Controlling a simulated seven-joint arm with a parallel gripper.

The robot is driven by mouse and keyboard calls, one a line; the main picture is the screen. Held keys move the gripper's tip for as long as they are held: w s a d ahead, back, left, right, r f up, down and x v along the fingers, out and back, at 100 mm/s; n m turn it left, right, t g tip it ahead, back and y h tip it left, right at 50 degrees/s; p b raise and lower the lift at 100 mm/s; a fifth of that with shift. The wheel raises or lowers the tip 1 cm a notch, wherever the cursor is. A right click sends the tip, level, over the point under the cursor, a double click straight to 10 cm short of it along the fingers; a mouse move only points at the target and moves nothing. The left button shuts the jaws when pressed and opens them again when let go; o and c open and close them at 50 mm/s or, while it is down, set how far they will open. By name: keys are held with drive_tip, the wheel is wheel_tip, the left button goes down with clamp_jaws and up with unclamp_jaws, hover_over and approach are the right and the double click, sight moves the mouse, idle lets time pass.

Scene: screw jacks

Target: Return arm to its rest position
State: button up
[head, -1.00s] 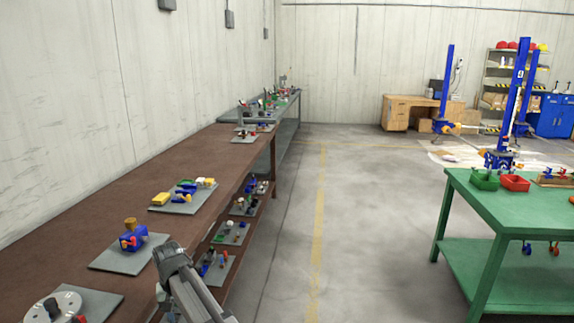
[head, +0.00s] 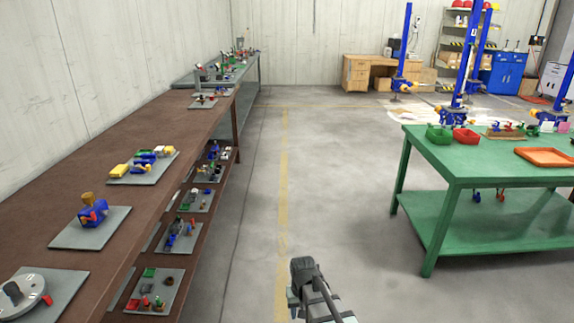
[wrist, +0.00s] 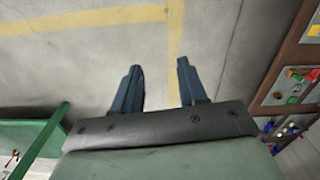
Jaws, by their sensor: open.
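My gripper (wrist: 157,85) shows in the wrist view with its two dark fingers apart and nothing between them. It points down at bare grey floor with a yellow line. In the head view, the end of my arm (head: 312,290) is at the bottom centre, over the open floor between the brown bench and the green table. The fingertips cannot be made out there.
The brown bench (head: 140,150) on the left carries grey plates with a blue jack (head: 92,212) and other parts; its lower shelf holds several more. The green table (head: 480,165) on the right bears red and green bins. Floor between (head: 330,180) is clear.

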drive_tip(key=s+d+f+m, duration=0.1)
drive_tip(key=s+d+f, duration=0.15)
drive_tip(key=d, duration=0.35)
drive_tip(key=s+d+f+m, duration=0.1)
drive_tip(key=s+d, duration=0.3)
drive_tip(key=d, duration=0.2)
drive_tip(key=s+f+g, duration=0.3)
drive_tip(key=s+f, duration=0.7)
drive_tip(key=s, duration=0.5)
drive_tip(key=s+f+g, duration=0.3)
drive_tip(key=s+f, duration=0.8)
drive_tip(key=s, duration=0.3)
drive_tip(key=shift+s+d+g, duration=0.25)
drive_tip(key=shift+s+g, duration=0.15)
